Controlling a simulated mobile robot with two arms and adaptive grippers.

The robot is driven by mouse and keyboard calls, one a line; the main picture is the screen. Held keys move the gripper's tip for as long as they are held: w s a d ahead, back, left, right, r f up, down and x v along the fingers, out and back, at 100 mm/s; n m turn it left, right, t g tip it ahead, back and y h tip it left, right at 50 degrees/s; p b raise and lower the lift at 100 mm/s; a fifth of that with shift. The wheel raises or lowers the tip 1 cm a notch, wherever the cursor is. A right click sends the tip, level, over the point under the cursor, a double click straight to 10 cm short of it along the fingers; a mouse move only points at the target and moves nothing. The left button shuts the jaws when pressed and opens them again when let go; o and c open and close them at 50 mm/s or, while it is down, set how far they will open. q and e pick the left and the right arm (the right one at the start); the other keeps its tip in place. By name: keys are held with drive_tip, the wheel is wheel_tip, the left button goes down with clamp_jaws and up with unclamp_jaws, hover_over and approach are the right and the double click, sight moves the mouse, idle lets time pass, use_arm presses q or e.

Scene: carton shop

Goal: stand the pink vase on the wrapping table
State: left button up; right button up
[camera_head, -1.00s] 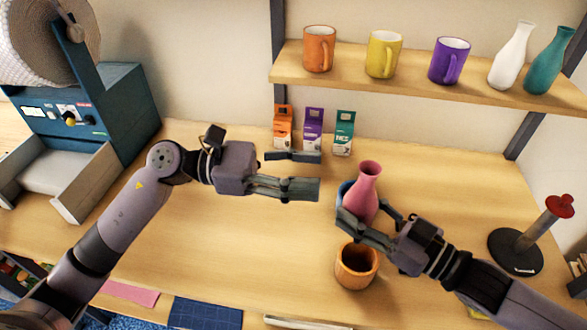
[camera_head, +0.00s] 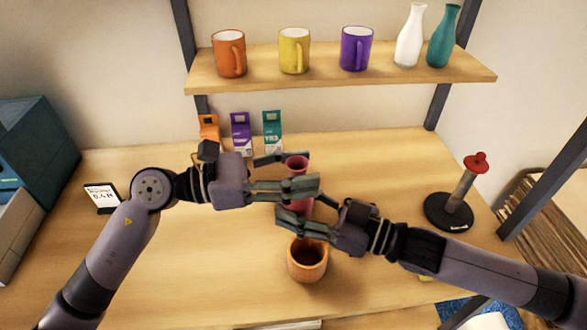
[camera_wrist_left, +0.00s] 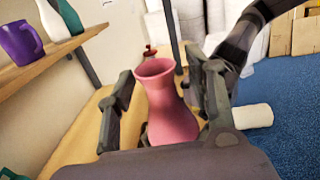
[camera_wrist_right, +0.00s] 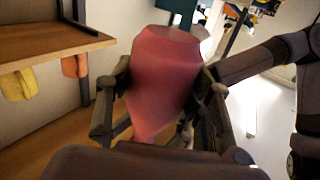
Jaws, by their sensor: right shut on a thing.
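The pink vase (camera_head: 297,166) stands roughly upright over the wooden wrapping table (camera_head: 200,280), partly hidden by my fingers. I cannot tell whether its base touches the table. My right gripper (camera_head: 284,216) is shut on the vase's lower body; the vase fills its wrist view (camera_wrist_right: 162,80). My left gripper (camera_head: 312,172) is open, with its fingers on either side of the vase's upper part. In the left wrist view the vase (camera_wrist_left: 170,110) is between these fingers, with a gap at the neck.
An orange-brown cup (camera_head: 307,262) stands just in front of the grippers. Small cartons, including a purple one (camera_head: 240,133), stand behind. A shelf (camera_head: 340,72) with mugs and vases is above. A black stand (camera_head: 448,212) is at right. The table's left front is clear.

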use_arm(q)
clamp_jaws()
idle(0.4)
use_arm(e)
drive_tip(key=o, duration=1.4)
